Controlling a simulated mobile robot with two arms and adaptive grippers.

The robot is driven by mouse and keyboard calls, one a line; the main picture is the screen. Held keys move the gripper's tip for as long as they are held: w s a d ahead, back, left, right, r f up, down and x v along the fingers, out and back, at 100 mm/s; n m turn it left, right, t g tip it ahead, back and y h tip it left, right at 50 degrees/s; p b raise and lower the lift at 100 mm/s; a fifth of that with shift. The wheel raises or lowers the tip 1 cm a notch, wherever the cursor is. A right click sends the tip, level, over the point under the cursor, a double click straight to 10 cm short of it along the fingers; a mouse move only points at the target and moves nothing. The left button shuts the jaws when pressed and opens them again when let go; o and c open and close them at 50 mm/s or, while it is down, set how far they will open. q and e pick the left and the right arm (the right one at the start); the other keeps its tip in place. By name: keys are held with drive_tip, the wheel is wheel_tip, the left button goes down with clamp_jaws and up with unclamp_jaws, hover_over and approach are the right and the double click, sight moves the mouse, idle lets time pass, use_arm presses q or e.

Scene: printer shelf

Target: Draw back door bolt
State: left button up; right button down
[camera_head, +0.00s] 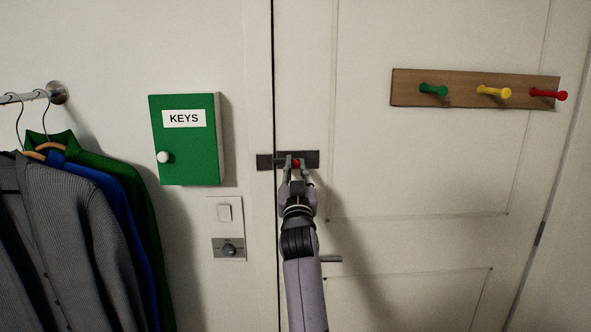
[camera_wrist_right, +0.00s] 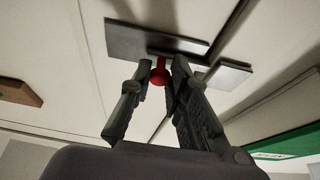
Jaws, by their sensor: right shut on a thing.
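The door bolt has a dark plate (camera_head: 313,156) on the white door and a smaller dark keeper (camera_head: 264,162) on the frame to its left. Its red knob (camera_head: 296,163) sits between the fingers of my right gripper (camera_head: 297,170), which is shut on it. In the right wrist view, the red knob (camera_wrist_right: 160,73) shows between the two fingers, below the bolt plate (camera_wrist_right: 150,42). The keeper (camera_wrist_right: 229,75) is to the right there. The bar appears to reach the keeper, but the fingers partly hide it. My left gripper is not in view.
Jackets (camera_head: 60,230) hang at far left. A wooden rack (camera_head: 455,88) with coloured pegs is at upper right.

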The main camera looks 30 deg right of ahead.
sight(309, 155)
drive_tip(key=s+d, duration=0.1)
drive_tip(key=s+d+p, duration=0.1)
drive_tip(key=d, duration=0.1)
drive_tip(key=shift+d+r, duration=0.1)
drive_tip(key=shift+d, duration=0.05)
drive_tip(key=c, duration=2)
unclamp_jaws()
drive_tip(key=o, duration=0.5)
drive_tip(key=shift+s, duration=0.1)
